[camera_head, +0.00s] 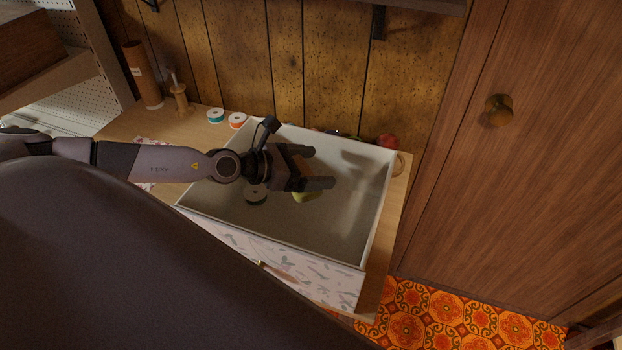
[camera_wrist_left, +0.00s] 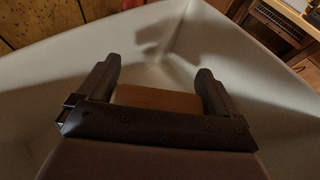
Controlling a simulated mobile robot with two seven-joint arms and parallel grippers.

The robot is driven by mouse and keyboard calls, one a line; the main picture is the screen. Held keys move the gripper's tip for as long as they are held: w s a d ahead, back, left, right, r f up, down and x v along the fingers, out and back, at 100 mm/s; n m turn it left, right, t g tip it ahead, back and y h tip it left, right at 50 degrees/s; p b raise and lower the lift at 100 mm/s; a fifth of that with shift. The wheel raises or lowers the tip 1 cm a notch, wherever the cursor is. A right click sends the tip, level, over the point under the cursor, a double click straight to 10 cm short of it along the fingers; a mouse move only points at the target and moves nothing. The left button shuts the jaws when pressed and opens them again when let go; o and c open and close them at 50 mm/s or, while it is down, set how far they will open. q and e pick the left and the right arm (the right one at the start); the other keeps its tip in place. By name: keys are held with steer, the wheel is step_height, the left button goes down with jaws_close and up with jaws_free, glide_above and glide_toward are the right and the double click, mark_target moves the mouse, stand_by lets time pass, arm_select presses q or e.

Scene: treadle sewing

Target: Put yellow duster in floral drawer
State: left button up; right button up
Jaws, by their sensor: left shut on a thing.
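The floral drawer (camera_head: 325,283) is pulled open, with a pale inside and a leaf-patterned front. My left gripper (camera_head: 318,167) is over the drawer's inside, its fingers pointing right in the head view. A brown block (camera_wrist_left: 158,100) sits between its fingers, and the gripper is shut on it. A yellow part (camera_head: 305,196) shows just below the fingers; I take block and yellow part to be the yellow duster. Whether it touches the drawer floor I cannot tell. My right gripper is not in view.
On the wooden top behind stand a teal spool (camera_head: 215,116), an orange spool (camera_head: 237,120) and a brown cylinder (camera_head: 143,75). A red item (camera_head: 387,141) is behind the drawer. A wooden cabinet (camera_head: 540,150) stands right.

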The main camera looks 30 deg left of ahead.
arm_select(q)
steer(key=shift+f, duration=0.15)
steer(key=shift+a+f, duration=0.1)
steer(key=shift+f, duration=0.15)
steer(key=shift+f+b, duration=1.4)
steer(key=shift+b, duration=0.15)
steer(key=shift+f+b, duration=0.65)
steer(key=shift+f, duration=0.05)
steer(key=o, duration=0.7)
steer(key=shift+r, duration=0.1)
steer(key=shift+r, duration=0.1)
